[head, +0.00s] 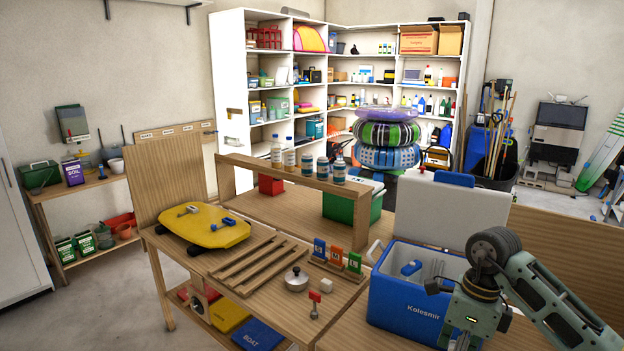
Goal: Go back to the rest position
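My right arm (545,295) comes in from the lower right and bends down at a dark joint. My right gripper (467,337) points down in front of the blue cooler's right side. Its fingertips are cut off by the bottom edge, so I cannot tell whether it is open or shut. My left arm and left gripper are not in view.
The open blue cooler (405,300) holds a blue-topped item and stands close to my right gripper. The wooden workbench (345,290) holds a yellow board (203,226), wooden slats, a silver pot (296,279) and colored cards. Concrete floor (110,290) is clear at left.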

